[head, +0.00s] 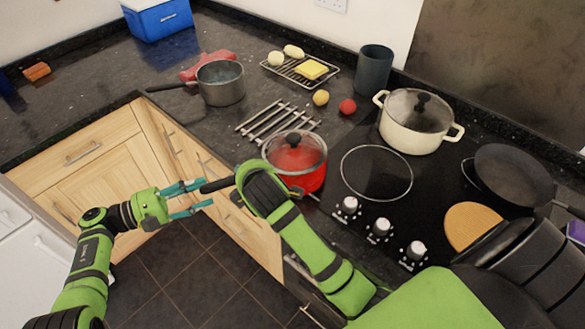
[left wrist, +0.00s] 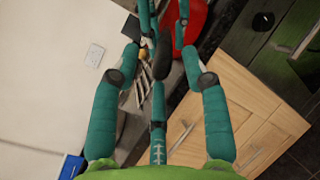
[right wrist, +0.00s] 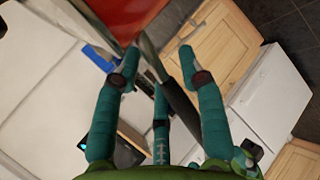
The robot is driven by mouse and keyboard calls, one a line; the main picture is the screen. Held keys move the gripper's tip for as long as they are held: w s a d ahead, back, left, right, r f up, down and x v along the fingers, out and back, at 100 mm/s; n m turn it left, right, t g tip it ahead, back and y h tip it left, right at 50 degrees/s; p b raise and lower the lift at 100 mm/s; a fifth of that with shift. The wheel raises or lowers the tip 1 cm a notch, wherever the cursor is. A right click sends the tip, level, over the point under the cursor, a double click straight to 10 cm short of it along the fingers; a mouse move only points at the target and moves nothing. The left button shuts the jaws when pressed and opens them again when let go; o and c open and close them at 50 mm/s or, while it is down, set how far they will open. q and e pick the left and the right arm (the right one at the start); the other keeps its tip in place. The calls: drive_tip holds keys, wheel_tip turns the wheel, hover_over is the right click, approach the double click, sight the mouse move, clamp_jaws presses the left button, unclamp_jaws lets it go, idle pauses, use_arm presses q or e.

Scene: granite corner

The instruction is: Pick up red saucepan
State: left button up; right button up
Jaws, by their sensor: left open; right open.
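The red saucepan (head: 308,181) stands at the front left of the black hob, with a glass lid (head: 295,150) on it. Its dark handle (head: 217,185) points left over the counter's front edge. My left gripper (head: 207,193) is open at the handle's free end; in the left wrist view the handle (left wrist: 163,55) lies between its fingers. My right gripper (right wrist: 158,52) is open, with the handle (right wrist: 180,100) between its fingers and the red pan body (right wrist: 115,15) just beyond. In the head view my right wrist mostly hides this gripper.
A grey saucepan (head: 221,88), a wire trivet (head: 277,120) and a rack (head: 296,72) with food stand behind. A cream pot (head: 412,133) and a dark frying pan (head: 512,174) are to the right. Wooden drawers (head: 180,148) lie below the counter edge.

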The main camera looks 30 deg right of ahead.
use_arm(q)
drive_tip(key=shift+s+r, duration=0.1)
clamp_jaws()
use_arm(e)
drive_tip(key=shift+s, duration=0.1)
clamp_jaws()
